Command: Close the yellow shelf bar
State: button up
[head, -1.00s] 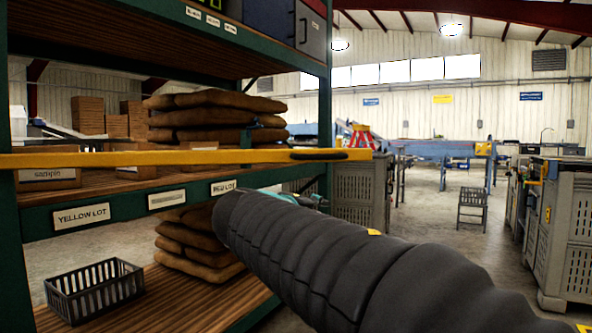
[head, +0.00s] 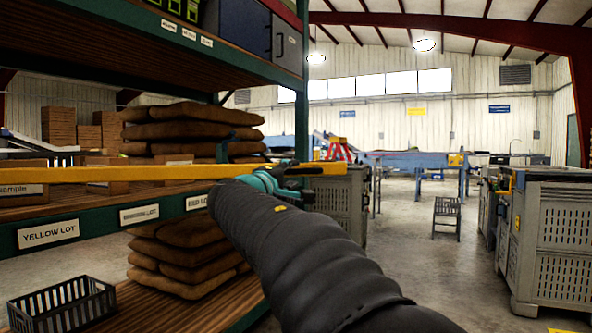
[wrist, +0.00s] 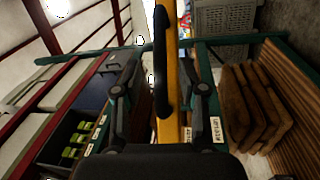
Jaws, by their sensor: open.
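The yellow shelf bar (head: 120,175) runs level across the front of the shelf unit in the head view, and its right end (head: 332,169) reaches past the right post. My gripper (head: 290,172) is at the bar near this right end and hides part of it, including most of the black handle. In the wrist view the bar (wrist: 171,90) with its black handle (wrist: 161,60) passes between the two spread fingers of my gripper (wrist: 162,80). The gripper is open, with a gap showing on each side of the bar.
The shelf unit (head: 110,212) holds stacked brown sacks (head: 190,130), cardboard boxes and a dark crate (head: 62,305). A grey bin (head: 340,205) stands behind the bar's end, and another grey bin (head: 560,240) is at right. The floor between them is mostly clear.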

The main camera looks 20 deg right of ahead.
aim_at(296, 172)
jog(key=shift+p+x, duration=0.3)
jog(key=shift+x, duration=1.8)
grip_shut()
